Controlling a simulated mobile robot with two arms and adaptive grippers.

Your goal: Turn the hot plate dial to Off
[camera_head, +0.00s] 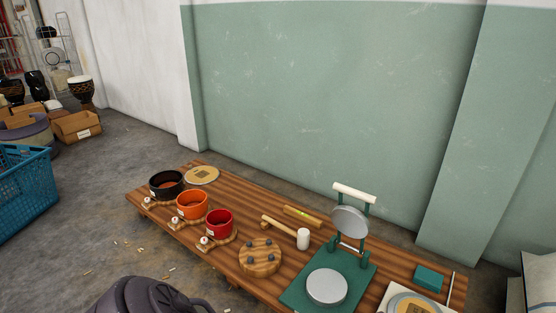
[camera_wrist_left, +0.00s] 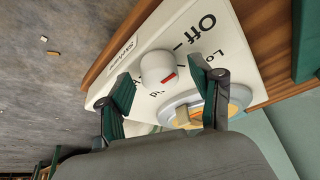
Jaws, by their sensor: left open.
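The hot plate is white and shows at the bottom right edge of the head view (camera_head: 383,307), cut off by the frame. In the left wrist view its white top (camera_wrist_left: 240,65) carries a round white dial (camera_wrist_left: 153,66) with a red mark. The mark lies on the dial's lower right side, not toward the word Off at the upper right. My left gripper (camera_wrist_left: 168,80) is open, its two dark green fingers either side of the dial's line, apart from it as far as I can tell. The fingers partly hide the other labels. My right gripper is not in view.
A round metal plate with a yellow disc (camera_wrist_left: 182,113) sits beside the dial, behind a finger. A wooden table (camera_head: 285,262) holds a green press (camera_head: 302,290), a mallet (camera_head: 303,238), a round pegged board (camera_head: 260,256) and coloured pots (camera_head: 219,222). A green wall (camera_head: 330,90) stands behind.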

